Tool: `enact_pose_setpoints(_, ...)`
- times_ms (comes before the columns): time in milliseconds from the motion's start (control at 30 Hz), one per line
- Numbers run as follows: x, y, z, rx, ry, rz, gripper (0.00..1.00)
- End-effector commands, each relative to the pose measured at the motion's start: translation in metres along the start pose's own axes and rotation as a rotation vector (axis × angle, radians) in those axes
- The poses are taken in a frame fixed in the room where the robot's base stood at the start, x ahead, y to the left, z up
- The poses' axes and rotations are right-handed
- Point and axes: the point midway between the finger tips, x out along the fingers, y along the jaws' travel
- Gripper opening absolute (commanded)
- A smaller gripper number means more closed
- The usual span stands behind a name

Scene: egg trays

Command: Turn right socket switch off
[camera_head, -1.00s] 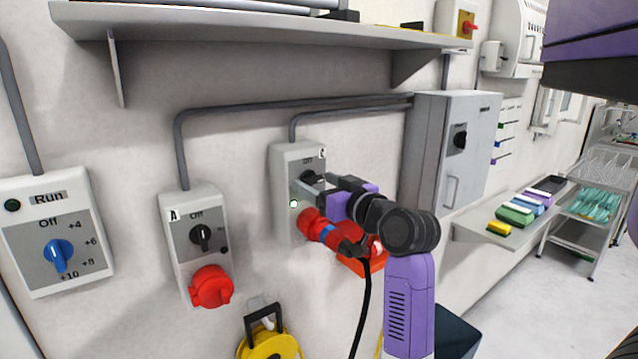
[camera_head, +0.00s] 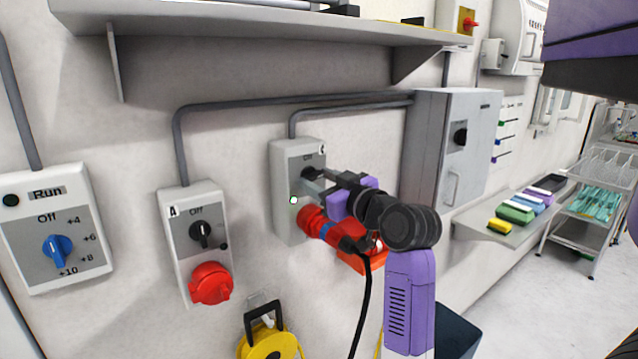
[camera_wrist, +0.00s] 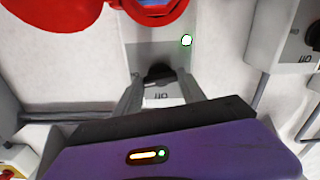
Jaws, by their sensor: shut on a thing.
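The right socket box (camera_head: 284,165), marked C, is a grey wall unit with a black rotary switch (camera_head: 313,173) near its top. A small green light (camera_head: 293,200) glows on it. A red plug with a black cable sits in its red socket (camera_head: 311,217). My gripper (camera_head: 318,182) reaches in from the right and is shut on the switch. In the wrist view, which is upside down, the two fingers stand on either side of the black switch (camera_wrist: 158,76). The Off label shows beside the switch, and its exact pointer angle is hard to read.
Left socket box A (camera_head: 170,225) has its own black switch and a red covered socket. A Run panel (camera_head: 35,275) with a blue knob is farther left. A shelf (camera_head: 250,27) runs above, a grey cabinet (camera_head: 425,150) stands right, and a yellow cable reel (camera_head: 268,345) hangs below.

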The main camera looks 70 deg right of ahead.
Motion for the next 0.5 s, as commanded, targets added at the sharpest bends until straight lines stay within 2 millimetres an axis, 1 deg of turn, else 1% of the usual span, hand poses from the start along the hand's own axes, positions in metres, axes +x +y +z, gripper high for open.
enact_pose_setpoints(500, -0.0003, 0.0002, 0.0027, -0.483, 0.000, 0.002, 0.07)
